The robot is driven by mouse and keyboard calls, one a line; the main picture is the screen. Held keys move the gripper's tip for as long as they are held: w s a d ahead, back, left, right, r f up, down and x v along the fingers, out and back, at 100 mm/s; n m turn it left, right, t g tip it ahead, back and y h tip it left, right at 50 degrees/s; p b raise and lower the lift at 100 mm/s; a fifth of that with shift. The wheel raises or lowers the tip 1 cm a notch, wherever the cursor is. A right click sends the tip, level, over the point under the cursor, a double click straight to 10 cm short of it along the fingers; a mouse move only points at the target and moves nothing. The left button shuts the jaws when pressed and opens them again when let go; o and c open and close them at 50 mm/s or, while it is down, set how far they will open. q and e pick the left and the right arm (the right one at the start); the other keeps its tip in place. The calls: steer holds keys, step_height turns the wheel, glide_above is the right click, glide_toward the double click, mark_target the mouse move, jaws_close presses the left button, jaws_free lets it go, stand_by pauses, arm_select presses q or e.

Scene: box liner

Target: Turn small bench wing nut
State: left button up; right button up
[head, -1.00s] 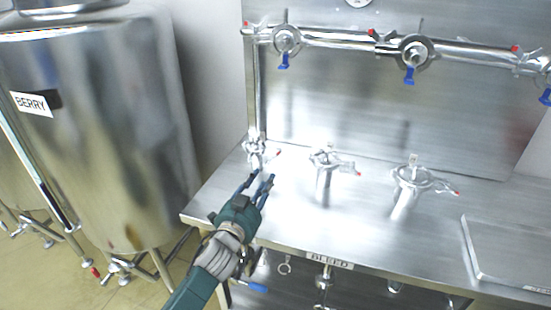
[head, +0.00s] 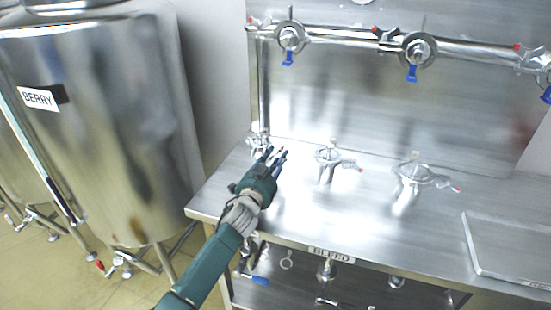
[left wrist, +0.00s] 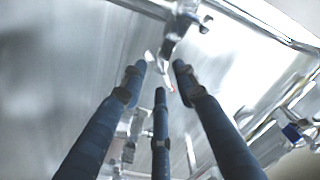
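Several steel clamps with red-tipped wing nuts stand on the bench. The smallest one, the leftmost bench clamp (head: 258,140), is partly hidden by my left gripper (head: 275,156). In the left wrist view the steel fitting (left wrist: 182,22) rises beyond my left gripper (left wrist: 160,76), and a small red tip of its wing nut (left wrist: 171,87) shows between the fingers. The fingers are spread apart and appear not to be pressing on anything; exact contact is hard to tell because of blur. My right gripper is not in view.
A middle clamp (head: 328,157) and a larger clamp (head: 413,175) stand to the right on the steel bench (head: 300,215). A pipe (head: 350,40) with blue-handled valves runs along the back panel. A tray (head: 515,245) lies at the right; a BERRY tank (head: 110,130) stands left.

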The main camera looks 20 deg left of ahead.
arm_select(q)
jaws_close()
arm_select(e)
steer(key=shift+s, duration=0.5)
arm_select(q)
steer(key=shift+m, duration=0.3)
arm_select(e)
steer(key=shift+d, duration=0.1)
arm_select(q)
steer(key=m, duration=0.4)
steer(key=shift+f+m, duration=0.2)
steer(key=shift+m, duration=0.1)
steer(key=m, duration=0.4)
steer(key=shift+f+m, duration=0.1)
steer(key=shift+m, duration=0.2)
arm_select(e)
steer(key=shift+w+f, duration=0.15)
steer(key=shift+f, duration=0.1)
arm_select(q)
steer(key=shift+o, duration=0.7)
jaws_free()
